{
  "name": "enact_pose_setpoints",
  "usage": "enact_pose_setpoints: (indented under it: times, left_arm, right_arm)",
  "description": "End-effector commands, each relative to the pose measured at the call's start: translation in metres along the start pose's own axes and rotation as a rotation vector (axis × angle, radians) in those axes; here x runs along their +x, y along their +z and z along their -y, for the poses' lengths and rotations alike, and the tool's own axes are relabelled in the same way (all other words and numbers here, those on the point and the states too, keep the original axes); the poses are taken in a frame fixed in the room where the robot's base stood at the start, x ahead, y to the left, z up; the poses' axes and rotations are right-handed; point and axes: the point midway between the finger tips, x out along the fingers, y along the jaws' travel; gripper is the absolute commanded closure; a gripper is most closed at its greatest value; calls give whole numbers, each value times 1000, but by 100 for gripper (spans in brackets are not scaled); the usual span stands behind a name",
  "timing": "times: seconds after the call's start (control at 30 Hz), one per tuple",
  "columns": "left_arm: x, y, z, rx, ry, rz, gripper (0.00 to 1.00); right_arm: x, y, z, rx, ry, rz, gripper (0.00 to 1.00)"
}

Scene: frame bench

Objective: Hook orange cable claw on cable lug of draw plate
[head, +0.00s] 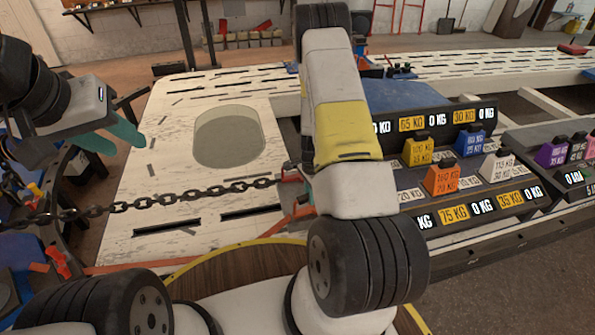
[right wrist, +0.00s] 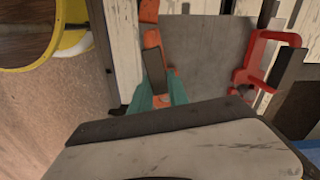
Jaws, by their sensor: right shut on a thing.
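My right gripper (right wrist: 160,90) has its teal fingers closed around an orange piece with a dark grip (right wrist: 155,65), which looks like the orange cable claw (right wrist: 151,38). In the head view my right arm hides most of this gripper; an orange part (head: 301,211) shows beside the arm. A red bracket (right wrist: 258,72) with a dark bar stands right of the fingers, apart from them; I cannot tell whether it is the cable lug. A grey plate (right wrist: 200,45) lies behind them. My left gripper (head: 118,138) is open and empty, above the left edge of the white slotted bench.
A dark chain (head: 150,200) stretches across the white slotted bench (head: 165,130) toward my right gripper. Labelled weight blocks (head: 442,180) stand in a dark rack at right. A round wooden top with a yellow rim (head: 250,243) is in front. Clutter fills the left edge.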

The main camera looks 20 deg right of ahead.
Motion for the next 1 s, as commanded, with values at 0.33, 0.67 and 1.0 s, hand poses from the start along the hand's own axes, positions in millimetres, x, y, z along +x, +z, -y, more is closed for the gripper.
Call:
enact_pose_setpoints:
  times: [0.33,0.67,1.0]
  left_arm:
    - [0,0,0,0,0,0,64]
    - [0,0,0,0,0,0,64]
    - [0,0,0,0,0,0,64]
  right_arm:
    - [1,0,1,0,-2,0,100]
    - [1,0,0,0,-1,0,54]
    - [-24,0,2,-1,-4,-1,54]
